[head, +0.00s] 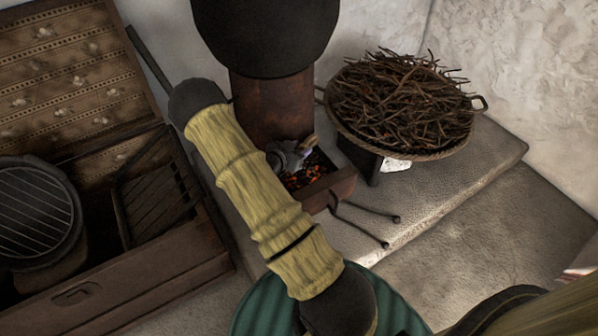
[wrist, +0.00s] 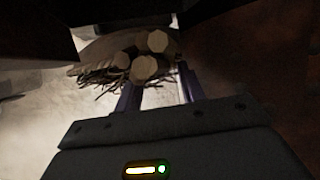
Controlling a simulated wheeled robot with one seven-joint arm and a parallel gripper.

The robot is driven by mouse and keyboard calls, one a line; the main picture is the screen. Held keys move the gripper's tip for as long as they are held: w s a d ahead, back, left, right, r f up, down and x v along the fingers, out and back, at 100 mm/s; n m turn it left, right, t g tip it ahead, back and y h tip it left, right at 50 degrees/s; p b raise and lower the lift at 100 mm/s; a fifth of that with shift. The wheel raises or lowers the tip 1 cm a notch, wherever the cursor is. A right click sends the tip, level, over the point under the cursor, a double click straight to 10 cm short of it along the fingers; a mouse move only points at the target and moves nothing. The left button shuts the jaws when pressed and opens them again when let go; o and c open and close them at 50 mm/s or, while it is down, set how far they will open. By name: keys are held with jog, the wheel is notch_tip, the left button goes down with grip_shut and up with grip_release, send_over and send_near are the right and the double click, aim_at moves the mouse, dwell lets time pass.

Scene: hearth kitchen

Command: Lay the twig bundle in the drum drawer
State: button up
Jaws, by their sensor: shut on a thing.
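My gripper (head: 303,155) is shut on the twig bundle (head: 310,140), which shows as a small tan piece beside the fingers. In the wrist view the bundle (wrist: 145,68) shows end-on as several pale cut ends between my fingers (wrist: 158,92). The drum drawer (head: 343,188) is pulled out from the base of the rusty drum (head: 275,105) and holds glowing embers. My gripper and the bundle are over the drawer's back part, close to the drum. I cannot tell whether the bundle touches the embers. My arm and gripper hide part of the drawer.
A wide pan heaped with loose twigs (head: 400,105) stands right of the drum. An open wooden chest (head: 130,285) with a round grill (head: 38,205) is at left. The ledge's right part is clear.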

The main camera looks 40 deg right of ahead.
notch_tip(320, 180, down, 5)
jog(key=shift+b, duration=0.75)
jog(key=shift+f+b, duration=1)
jog(key=shift+f, duration=1.1)
jog(key=shift+f, duration=0.15)
jog(key=o, duration=1)
jog(key=shift+r, duration=0.25)
jog(key=shift+p+v, duration=2.3)
jog(key=shift+v, duration=3.7)
